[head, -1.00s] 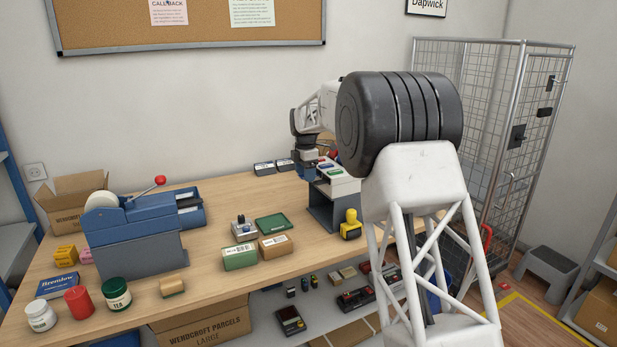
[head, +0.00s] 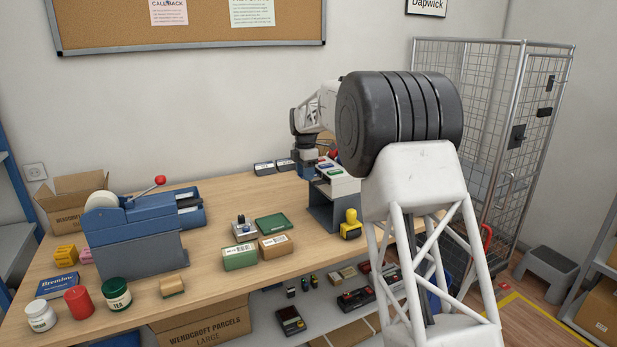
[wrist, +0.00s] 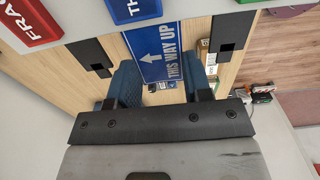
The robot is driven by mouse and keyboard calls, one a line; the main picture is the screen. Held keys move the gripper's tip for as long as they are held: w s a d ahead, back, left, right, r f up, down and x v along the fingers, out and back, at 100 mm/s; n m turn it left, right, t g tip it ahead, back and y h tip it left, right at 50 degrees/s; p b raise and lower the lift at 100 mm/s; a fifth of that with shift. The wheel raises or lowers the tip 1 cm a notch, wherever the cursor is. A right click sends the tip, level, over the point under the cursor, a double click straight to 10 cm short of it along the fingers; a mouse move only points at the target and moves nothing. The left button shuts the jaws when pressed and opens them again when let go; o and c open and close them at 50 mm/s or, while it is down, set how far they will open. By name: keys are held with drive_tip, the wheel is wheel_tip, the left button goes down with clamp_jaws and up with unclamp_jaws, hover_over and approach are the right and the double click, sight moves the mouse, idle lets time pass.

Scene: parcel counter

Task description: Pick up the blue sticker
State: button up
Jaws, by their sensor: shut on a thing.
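The blue sticker (wrist: 155,48), a long label with a white arrow and "THIS WAY UP", is between the two blue fingers of my gripper (wrist: 163,78) in the wrist view. The fingers are shut on it. Just beyond it are a blue piece with white letters (wrist: 130,9) and a red piece with white letters (wrist: 28,20) on a pale surface. In the head view my gripper (head: 306,170) is at the left side of the grey stand (head: 325,210); the held sticker cannot be made out there.
The stand's pale top carries red, blue and green pieces. A yellow-handled stamp (head: 351,226) stands right of it. A green pad (head: 275,223) and small boxes (head: 240,256) lie to the left. A blue tape dispenser (head: 135,235) is farther left. The wood counter between is partly clear.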

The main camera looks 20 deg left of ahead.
drive_tip(key=shift+s+a+r, duration=0.2)
drive_tip(key=shift+r, duration=0.55)
drive_tip(key=shift+s+a+r, duration=0.2)
drive_tip(key=shift+r, duration=0.5)
drive_tip(key=shift+r, duration=0.1)
wheel_tip(320, 180, up, 9)
drive_tip(key=shift+w+d, duration=0.45)
idle(0.3)
